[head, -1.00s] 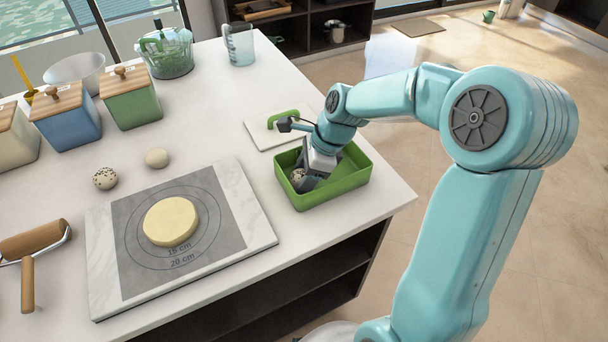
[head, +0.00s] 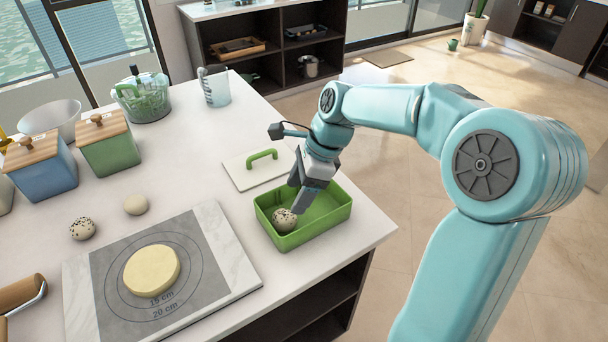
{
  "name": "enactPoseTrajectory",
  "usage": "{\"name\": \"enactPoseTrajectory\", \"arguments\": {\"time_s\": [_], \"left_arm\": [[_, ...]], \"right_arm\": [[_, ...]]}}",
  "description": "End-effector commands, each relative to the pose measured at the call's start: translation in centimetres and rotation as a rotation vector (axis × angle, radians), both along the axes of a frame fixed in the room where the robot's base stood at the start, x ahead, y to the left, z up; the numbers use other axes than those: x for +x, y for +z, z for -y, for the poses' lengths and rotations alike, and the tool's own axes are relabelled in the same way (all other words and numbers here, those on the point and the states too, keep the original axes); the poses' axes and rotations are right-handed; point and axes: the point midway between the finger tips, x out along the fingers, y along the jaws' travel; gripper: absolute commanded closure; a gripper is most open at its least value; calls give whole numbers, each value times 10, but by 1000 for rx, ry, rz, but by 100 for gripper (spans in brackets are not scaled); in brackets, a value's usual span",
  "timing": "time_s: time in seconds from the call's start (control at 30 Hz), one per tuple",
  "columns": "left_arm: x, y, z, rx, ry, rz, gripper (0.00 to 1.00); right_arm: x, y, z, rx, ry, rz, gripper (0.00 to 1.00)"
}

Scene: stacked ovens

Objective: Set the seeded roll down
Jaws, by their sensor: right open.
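A seeded roll (head: 284,220), pale with dark specks, lies in the left part of the green tray (head: 318,229) near the counter's right edge. My right gripper (head: 302,200) is open just above the tray, to the right of and above the roll. It appears apart from the roll. A second seeded roll (head: 82,229) and a plain roll (head: 135,204) lie on the counter at the left. My left gripper is not in view.
A marble board (head: 231,256) with a round of dough (head: 152,270) lies left of the tray. A white lid with a green handle (head: 262,155) lies behind it. Canisters (head: 110,147) and a rolling pin (head: 20,291) are at the left.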

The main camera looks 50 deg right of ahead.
Motion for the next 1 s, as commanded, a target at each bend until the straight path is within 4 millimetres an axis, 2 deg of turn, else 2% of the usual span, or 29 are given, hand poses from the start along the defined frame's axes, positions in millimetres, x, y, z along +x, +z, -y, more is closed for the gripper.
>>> {"name": "enactPoseTrajectory", "arguments": {"time_s": [0.1,0.23,0.83,0.93,1.0], "left_arm": [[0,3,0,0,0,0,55],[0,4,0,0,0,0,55],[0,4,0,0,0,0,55],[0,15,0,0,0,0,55],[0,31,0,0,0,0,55]], "right_arm": [[-5,20,6,-2,-2,3,31],[-8,32,9,0,-1,2,31],[-9,35,10,0,0,3,31],[-9,46,10,0,0,3,31],[-9,62,10,-1,0,4,31]]}}
